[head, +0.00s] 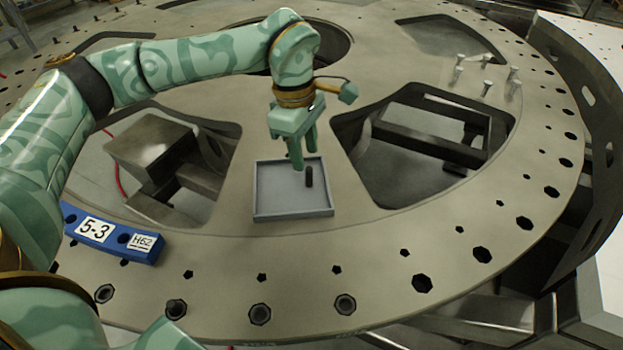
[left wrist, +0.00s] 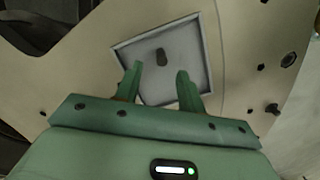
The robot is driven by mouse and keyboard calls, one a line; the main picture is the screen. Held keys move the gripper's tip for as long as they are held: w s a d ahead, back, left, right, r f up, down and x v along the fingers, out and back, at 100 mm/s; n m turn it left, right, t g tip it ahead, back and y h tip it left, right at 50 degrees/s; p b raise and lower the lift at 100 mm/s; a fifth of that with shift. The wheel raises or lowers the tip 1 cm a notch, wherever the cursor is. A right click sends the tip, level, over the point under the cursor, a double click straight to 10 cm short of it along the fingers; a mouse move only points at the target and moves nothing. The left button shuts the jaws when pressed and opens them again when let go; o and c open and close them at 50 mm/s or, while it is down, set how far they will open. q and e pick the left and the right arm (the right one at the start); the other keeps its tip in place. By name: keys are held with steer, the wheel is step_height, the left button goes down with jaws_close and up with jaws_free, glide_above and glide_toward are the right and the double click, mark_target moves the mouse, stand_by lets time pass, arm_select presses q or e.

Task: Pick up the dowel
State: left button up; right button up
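The dowel (head: 309,176) is a short black peg standing upright in a shallow grey tray (head: 262,190) on the turret plate. It also shows in the left wrist view (left wrist: 161,56), beyond the fingertips and between their lines. My left gripper (head: 299,160) is above the tray, pointing down, with the dowel just to the right of its fingers in the head view. In the left wrist view the two green fingers (left wrist: 160,75) are apart with nothing between them. My right gripper is not in view.
The turret plate (head: 380,250) has large cut-outs on both sides of the tray and bolt holes along its rim. A blue block labelled 5-3 (head: 70,216) lies at the left. Several small pegs (head: 487,60) stand at the back right. The plate in front of the tray is clear.

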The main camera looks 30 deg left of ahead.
mark_target(308, 168)
arm_select(q)
steer(key=f, duration=0.2)
steer(key=f+b, duration=0.1)
steer(key=f, duration=0.1)
steer(key=d+f+b, duration=0.1)
steer(key=f, duration=0.1)
steer(key=shift+r, duration=0.1)
jaws_close()
